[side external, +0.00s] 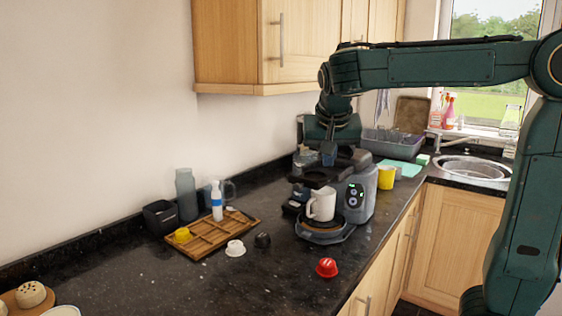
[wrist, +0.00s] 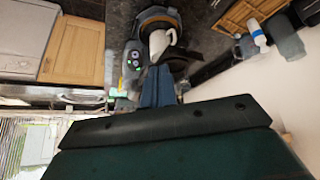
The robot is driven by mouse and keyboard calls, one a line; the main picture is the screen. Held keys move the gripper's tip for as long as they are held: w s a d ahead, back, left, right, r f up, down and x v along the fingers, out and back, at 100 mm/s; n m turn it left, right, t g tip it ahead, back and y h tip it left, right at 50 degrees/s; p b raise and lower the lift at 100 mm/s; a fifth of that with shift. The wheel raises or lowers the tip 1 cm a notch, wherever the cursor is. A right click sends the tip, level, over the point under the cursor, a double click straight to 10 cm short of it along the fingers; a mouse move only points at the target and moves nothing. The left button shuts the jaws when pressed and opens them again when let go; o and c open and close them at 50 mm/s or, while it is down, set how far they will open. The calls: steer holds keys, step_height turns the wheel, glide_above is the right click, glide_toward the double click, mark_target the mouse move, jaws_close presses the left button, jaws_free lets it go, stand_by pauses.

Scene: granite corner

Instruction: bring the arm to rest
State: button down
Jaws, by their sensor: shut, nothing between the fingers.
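My gripper (side external: 328,153) is above the coffee machine, near its open dark lid, with its fingers together and nothing held. In the wrist view my gripper (wrist: 158,88) points toward the machine. The coffee machine (side external: 358,198) stands on the dark counter with green lights on its front. A white mug (side external: 321,204) stands upright on its round drip base, and the mug also shows in the wrist view (wrist: 160,42). I cannot tell whether the fingers touch the machine.
A wooden tray (side external: 207,238) holds a yellow capsule (side external: 182,235) and a bottle (side external: 217,201). White (side external: 235,248), black (side external: 262,240) and red (side external: 327,267) capsules lie on the counter. A yellow cup (side external: 387,177) stands behind the machine, by the sink (side external: 470,168). Wall cupboards (side external: 270,45) hang above.

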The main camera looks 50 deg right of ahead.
steer(key=s+a+f+n+y, duration=0.1)
steer(key=s+a+f+n, duration=0.2)
steer(key=s+a, duration=0.1)
steer(key=s+a+f+n+t+y, duration=0.1)
steer(key=s+a+f+n+y, duration=0.1)
steer(key=s+a+n, duration=0.2)
steer(key=s+a+f+n+t+y, duration=0.1)
steer(key=s+a+f+n+y, duration=0.1)
steer(key=s, duration=0.7)
steer(key=shift+a+f+n, duration=0.8)
steer(key=shift+a+n, duration=0.1)
